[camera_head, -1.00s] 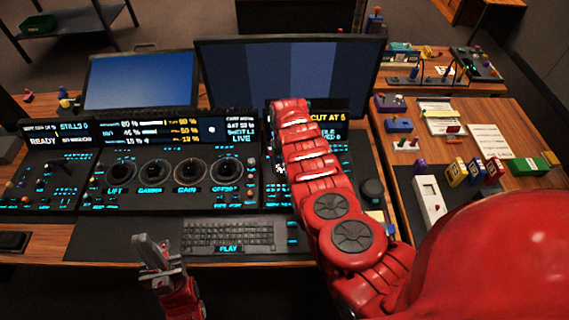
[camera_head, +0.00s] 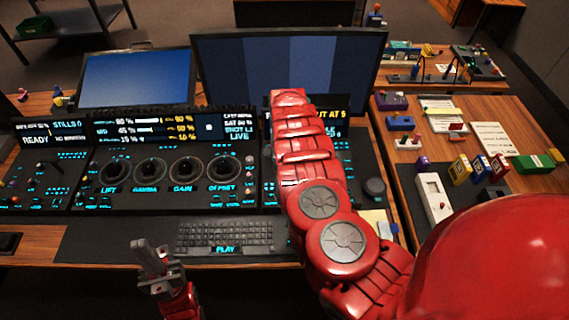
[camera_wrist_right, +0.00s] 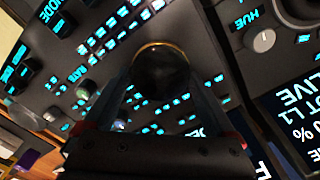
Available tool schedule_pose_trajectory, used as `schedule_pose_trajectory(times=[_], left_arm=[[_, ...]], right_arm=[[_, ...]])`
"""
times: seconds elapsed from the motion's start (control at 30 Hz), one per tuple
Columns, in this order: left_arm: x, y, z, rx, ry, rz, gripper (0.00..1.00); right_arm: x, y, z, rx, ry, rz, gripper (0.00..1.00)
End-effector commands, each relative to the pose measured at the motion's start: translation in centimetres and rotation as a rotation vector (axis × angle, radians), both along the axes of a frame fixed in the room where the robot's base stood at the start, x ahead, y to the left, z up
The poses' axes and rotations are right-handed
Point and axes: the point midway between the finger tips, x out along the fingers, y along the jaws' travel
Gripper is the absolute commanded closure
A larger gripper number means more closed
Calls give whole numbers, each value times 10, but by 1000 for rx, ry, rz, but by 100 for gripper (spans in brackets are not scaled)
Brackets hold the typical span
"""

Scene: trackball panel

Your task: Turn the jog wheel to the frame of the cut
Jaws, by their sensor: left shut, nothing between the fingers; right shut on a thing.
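In the right wrist view, a dark round wheel (camera_wrist_right: 161,68) with a thin brassy rim sits among lit buttons; it looks like the jog wheel. My right gripper (camera_wrist_right: 160,98) is shut on it, one dark finger on each side. In the head view my red right arm hides that wheel and the gripper. A small display (camera_head: 332,113) beside the arm reads "UT AT 5" in yellow, its first letter covered.
The console (camera_head: 160,204) has several large ringed trackballs left of my arm, and a keyboard (camera_head: 226,236) in front. A monitor (camera_head: 215,70) with blue-grey bands stands behind. A black round puck (camera_head: 374,187) lies right of my arm. The right-hand table (camera_head: 470,210) holds small boxes and papers.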

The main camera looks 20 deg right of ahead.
Motion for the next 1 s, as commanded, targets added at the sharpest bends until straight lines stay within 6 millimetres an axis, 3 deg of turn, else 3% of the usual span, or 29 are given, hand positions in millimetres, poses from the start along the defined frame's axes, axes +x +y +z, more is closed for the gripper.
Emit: schedule_pose_trajectory(times=[0.6,1.0], left_arm=[[0,0,-26,0,0,0,100],[0,0,-33,0,0,0,100]], right_arm=[[-2,0,-2,0,1,-556,65],[-2,-1,-1,0,-2,-758,65]])
